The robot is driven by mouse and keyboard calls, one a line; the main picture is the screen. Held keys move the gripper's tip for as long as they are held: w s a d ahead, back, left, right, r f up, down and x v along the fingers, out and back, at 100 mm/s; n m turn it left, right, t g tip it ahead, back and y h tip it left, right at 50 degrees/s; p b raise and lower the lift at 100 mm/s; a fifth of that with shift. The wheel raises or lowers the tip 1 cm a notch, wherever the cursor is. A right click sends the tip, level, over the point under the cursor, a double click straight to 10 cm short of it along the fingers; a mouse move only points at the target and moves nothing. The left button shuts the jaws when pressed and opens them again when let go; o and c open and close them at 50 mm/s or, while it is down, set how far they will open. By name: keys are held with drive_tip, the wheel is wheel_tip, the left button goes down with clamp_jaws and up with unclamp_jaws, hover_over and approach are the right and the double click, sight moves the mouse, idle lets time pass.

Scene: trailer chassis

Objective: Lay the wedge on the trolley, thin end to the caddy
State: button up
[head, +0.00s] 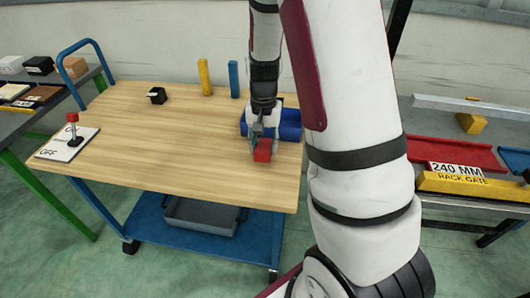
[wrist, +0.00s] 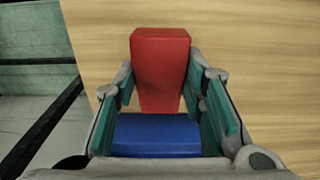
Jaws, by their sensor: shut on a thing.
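In the head view the red part of the wedge (head: 263,152) shows below my gripper (head: 262,137), over the right side of the trolley's wooden top (head: 165,135). The blue caddy (head: 289,124) is just behind, partly hidden by my gripper. I cannot tell whether the wedge touches the top.
A switch plate with a red-topped lever (head: 72,128) lies at left. The middle of the top is clear. A rack gate (head: 470,185) is at right.

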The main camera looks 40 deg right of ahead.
sight(265, 146)
drive_tip(key=shift+d+f, duration=0.2)
drive_tip(key=shift+f, duration=1.55)
drive_tip(key=shift+f, duration=0.2)
drive_tip(key=o, duration=1.2)
drive_tip(key=shift+r, duration=0.1)
